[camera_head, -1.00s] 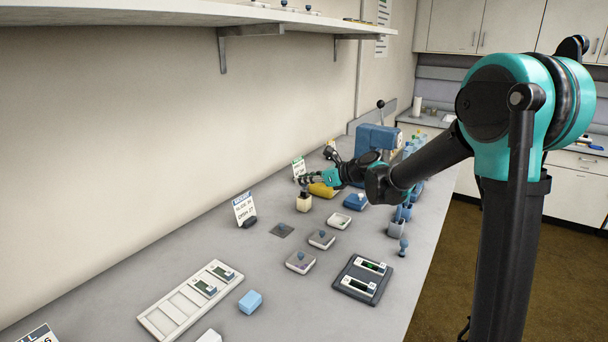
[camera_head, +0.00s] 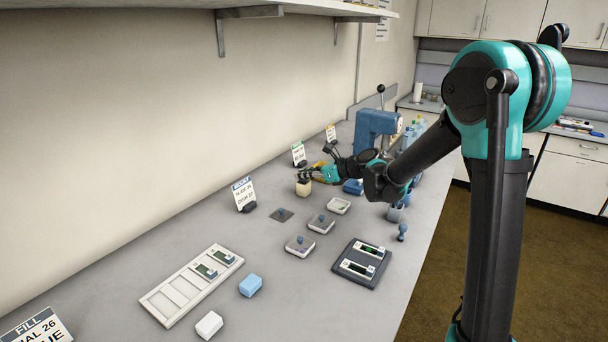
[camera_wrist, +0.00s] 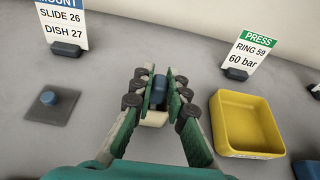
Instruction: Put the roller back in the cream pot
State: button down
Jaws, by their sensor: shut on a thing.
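The cream pot (camera_head: 303,189) stands on the bench below my gripper (camera_head: 308,174). In the wrist view part of the pot (camera_wrist: 155,118) shows cream beneath the fingers. My gripper (camera_wrist: 159,80) is shut on the roller (camera_wrist: 159,92), a dark blue piece between the finger pads. The roller is over or at the pot, with its lower end hidden by the fingers. I cannot tell whether it is inside the pot.
A yellow tray (camera_wrist: 246,122) is right of my gripper, near the PRESS card (camera_wrist: 249,55). The MOUNT card (camera_wrist: 62,27) and a dark pad with a blue knob (camera_wrist: 48,105) are left. A blue press (camera_head: 374,132) stands behind. Bare bench lies between these.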

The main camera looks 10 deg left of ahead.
jog(key=c, duration=1.4)
grip_release()
jog(key=shift+c, duration=0.2)
jog(key=shift+r, duration=4.55)
